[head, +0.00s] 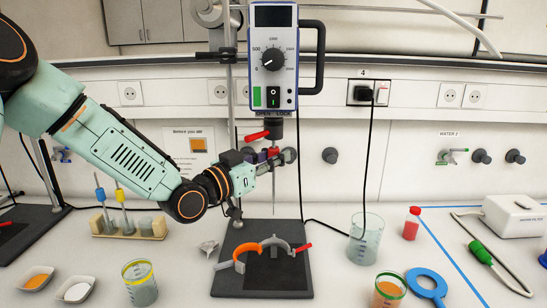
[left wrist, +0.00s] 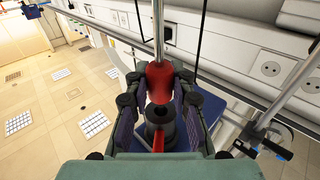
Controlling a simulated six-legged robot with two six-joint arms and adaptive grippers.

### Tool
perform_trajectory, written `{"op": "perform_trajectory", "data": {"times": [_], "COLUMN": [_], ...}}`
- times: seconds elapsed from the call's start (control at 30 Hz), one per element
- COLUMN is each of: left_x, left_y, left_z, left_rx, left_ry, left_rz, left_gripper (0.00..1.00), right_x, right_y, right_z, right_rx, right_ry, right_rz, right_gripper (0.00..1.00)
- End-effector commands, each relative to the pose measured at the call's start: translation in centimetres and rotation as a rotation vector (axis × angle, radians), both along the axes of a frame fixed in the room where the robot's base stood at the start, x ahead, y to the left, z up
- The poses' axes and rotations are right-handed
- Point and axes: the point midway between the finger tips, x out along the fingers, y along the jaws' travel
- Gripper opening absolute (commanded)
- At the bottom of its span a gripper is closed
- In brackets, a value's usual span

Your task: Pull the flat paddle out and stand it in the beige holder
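A thin paddle (head: 274,188) hangs upright below the black chuck of the overhead stirrer (head: 272,65). Its red grip shows in the left wrist view (left wrist: 159,80), with the metal shaft beyond it. My left gripper (head: 275,156) is at the red grip, just below the chuck. In the wrist view its two fingertips lie against either side of the grip, seemingly closed on it. The paddle's lower end is too thin to make out. The beige holder (head: 128,234) stands at the left, with a blue-topped and a yellow-topped stick in it. My right gripper is not in view.
A black stand base (head: 262,282) with an orange-and-grey ring clamp lies below the paddle. A glass beaker (head: 365,240), red-capped bottle (head: 412,223), yellow-rimmed beaker (head: 139,283) and two small trays stand around. My left arm passes above the holder.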

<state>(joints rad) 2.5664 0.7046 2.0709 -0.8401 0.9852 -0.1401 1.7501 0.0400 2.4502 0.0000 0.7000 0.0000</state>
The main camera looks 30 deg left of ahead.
Motion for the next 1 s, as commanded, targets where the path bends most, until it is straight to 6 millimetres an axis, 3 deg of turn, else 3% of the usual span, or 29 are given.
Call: {"op": "perform_trajectory", "data": {"times": [0.23,1.0], "left_x": [0.01,-0.01], "left_y": [0.05,0.01], "left_z": [-0.04,-0.55], "left_rx": [-0.001,0.000], "left_ry": [0.001,0.000], "left_rz": [0.001,0.000], "left_gripper": [0.00,0.00], "right_x": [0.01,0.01], "right_y": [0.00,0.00], "right_z": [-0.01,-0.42], "right_rx": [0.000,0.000], "right_ry": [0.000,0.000], "right_rz": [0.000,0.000], "right_gripper": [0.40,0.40]}}
